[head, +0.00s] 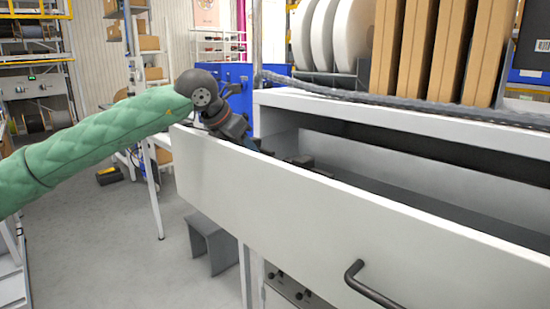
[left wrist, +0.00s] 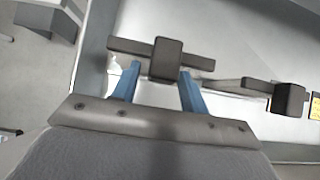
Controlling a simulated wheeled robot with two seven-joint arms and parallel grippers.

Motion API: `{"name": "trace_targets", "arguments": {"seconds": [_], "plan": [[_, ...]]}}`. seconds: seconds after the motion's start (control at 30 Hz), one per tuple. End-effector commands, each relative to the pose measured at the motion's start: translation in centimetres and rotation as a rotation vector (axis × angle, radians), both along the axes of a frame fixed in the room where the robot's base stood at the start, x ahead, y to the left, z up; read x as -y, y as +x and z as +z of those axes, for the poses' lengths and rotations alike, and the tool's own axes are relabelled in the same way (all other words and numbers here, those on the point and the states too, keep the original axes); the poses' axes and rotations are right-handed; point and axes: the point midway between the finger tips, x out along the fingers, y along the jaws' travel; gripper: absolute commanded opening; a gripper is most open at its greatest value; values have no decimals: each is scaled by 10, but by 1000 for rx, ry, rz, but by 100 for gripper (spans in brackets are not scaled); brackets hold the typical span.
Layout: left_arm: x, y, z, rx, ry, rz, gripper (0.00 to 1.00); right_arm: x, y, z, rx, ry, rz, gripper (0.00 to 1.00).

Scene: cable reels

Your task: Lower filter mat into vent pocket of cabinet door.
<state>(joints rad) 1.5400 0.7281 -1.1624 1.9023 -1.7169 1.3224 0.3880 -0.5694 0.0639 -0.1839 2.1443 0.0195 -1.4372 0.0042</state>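I cannot make out a filter mat or a cabinet door's vent pocket in either view. The head view shows a pulled-out drawer with a white front panel (head: 330,205). My left arm reaches over its far left end, and my left gripper (head: 257,147) is partly hidden behind the panel. In the left wrist view its blue fingers (left wrist: 160,72) stand apart. A dark cross-shaped piece (left wrist: 167,58) is in front of the fingertips; I cannot tell whether they touch it. A second dark piece (left wrist: 289,99) lies to the right. My right gripper is out of view.
A dark handle (head: 372,285) sticks out of the panel. White reels (head: 325,35) and brown cartons (head: 430,50) stand on the cabinet top (head: 400,112). A grey stool (head: 210,245) stands below. Open floor (head: 110,240) lies left.

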Motion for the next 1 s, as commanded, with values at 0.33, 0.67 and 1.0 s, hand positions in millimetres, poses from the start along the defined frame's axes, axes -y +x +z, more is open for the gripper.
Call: {"name": "trace_targets", "arguments": {"seconds": [0.33, 0.67, 1.0], "plan": [[0, 0, 0, 0, 0, 0, 4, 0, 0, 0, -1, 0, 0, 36], [0, 0, 7, 0, 0, 0, 4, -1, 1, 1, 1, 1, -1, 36], [0, 0, 20, 1, -1, 0, 4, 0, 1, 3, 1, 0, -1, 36]]}}
